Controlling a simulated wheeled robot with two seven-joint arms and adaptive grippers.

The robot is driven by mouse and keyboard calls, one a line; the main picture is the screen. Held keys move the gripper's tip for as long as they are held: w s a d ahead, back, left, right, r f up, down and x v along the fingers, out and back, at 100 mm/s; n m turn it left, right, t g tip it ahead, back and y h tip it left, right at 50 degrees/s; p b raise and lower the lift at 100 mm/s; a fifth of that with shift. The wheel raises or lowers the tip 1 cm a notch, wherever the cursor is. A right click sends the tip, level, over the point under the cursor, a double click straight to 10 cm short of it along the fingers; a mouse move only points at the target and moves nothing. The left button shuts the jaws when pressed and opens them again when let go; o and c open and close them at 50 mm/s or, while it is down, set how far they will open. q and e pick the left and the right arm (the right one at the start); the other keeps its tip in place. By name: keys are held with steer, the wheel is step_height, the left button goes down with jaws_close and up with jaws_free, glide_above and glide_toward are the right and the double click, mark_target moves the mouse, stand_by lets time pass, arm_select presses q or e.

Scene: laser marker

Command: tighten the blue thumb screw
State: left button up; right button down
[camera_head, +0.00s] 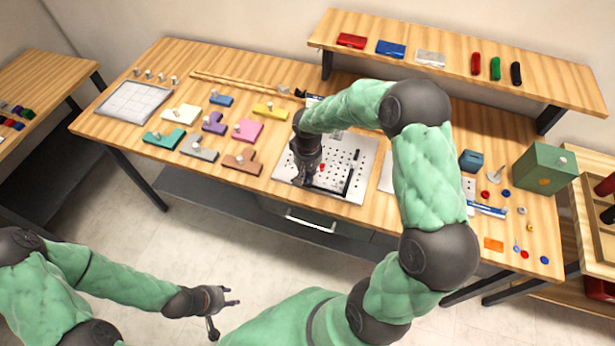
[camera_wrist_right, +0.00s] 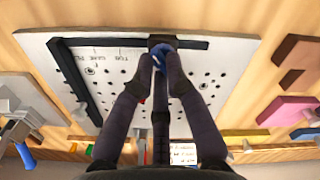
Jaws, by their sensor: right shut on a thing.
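The stop lies on a white perforated plate (camera_head: 368,157), also seen in the right wrist view (camera_wrist_right: 205,65). My right gripper (camera_head: 304,180) is over the plate's left front part, with its fingers (camera_wrist_right: 160,72) shut on the screw. The fingers partly cover the screw, and I cannot make it out in the head view. My left gripper (camera_head: 228,297) is open and empty, away from the table over the floor.
Coloured blocks with knobs, among them a pink one (camera_head: 247,130) and a brown one (camera_head: 241,162), lie left of the plate. A grey gridded tray (camera_head: 133,102) is farther left. A green box (camera_head: 544,168) and small parts stand at the right. A raised shelf (camera_head: 450,65) runs along the back.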

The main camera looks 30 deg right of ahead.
mark_target(307, 177)
steer(key=m+b, duration=0.3)
steer(key=m, duration=0.3)
steer(key=m+b, duration=0.2)
steer(key=m, duration=0.1)
steer(key=shift+a+m, duration=0.1)
steer(key=shift+m, duration=0.3)
steer(key=shift+s+m+b, duration=0.1)
steer(key=shift+m+b, duration=0.35)
steer(key=shift+m, duration=1.05)
steer(key=c, duration=1.2)
jaws_free()
steer(key=shift+c, duration=0.2)
step_height(307, 177, up, 12)
